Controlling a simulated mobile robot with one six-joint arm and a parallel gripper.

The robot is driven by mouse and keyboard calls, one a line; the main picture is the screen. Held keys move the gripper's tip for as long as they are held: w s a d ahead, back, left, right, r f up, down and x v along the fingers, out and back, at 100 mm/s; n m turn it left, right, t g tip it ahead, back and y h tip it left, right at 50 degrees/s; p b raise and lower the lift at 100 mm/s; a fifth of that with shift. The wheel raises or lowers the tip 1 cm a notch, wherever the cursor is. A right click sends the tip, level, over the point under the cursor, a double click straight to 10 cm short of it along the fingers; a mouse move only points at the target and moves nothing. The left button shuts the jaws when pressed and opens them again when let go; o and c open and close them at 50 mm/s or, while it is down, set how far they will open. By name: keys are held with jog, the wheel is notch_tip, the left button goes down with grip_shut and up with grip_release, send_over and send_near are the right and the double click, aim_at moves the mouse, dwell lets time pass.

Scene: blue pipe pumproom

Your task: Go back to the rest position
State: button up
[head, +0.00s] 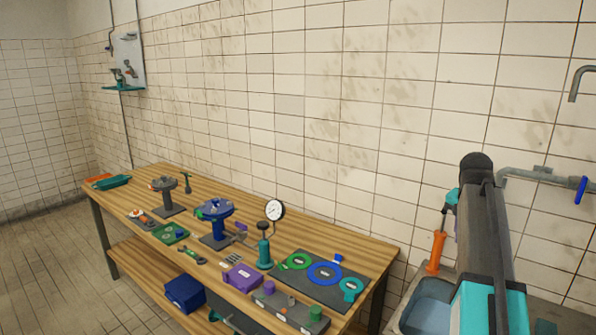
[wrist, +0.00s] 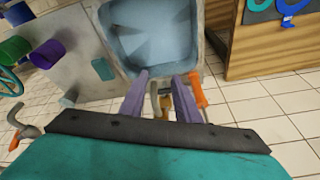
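In the wrist view the two purple fingers of my gripper (wrist: 162,97) stand apart with a gap between them. A grey hooked piece and a yellow-orange piece show in the gap; I see no finger closed on them. An orange-handled tool (wrist: 198,92) shows just right of the right finger. In the head view the orange handle (head: 436,252) stands upright at the sink's back left, beside my arm. My arm is raised at the right, over the sink area, and hides most of the gripper there. No rest position is marked in view.
The blue-grey sink basin (head: 428,308) lies under my arm, with wall pipes and a blue valve handle (head: 581,190) to the right. A wooden bench (head: 375,268) at the left carries a pressure gauge (head: 274,210) and several fittings. The tiled floor at the far left is clear.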

jog(key=s+a+f+n+y, duration=0.1)
jog(key=s+a+f+n, duration=0.15)
jog(key=a+f, duration=0.7)
jog(key=s+a+f+n+g, duration=0.1)
jog(key=a+f+n, duration=0.2)
jog(key=a+f, duration=0.7)
jog(key=s+a+f+n+y, duration=0.1)
jog(key=s+a+f+n, duration=0.15)
jog(key=a+f, duration=0.75)
jog(key=s+a+f+n+g, duration=0.1)
jog(key=s+a+f+n, duration=0.15)
jog(key=s+f, duration=0.4)
jog(key=s+a+f+n, duration=0.2)
jog(key=s+a+f, duration=0.1)
jog(key=f, duration=0.6)
jog(key=s+f+g+b, duration=0.6)
jog(key=s+f+b, duration=0.4)
jog(key=s+f, duration=1.5)
notch_tip(320, 180, down, 2)
jog(key=shift+f+y, duration=0.25)
jog(key=shift+y, duration=0.15)
jog(key=shift+w+d, duration=0.1)
jog(key=shift+d, duration=0.1)
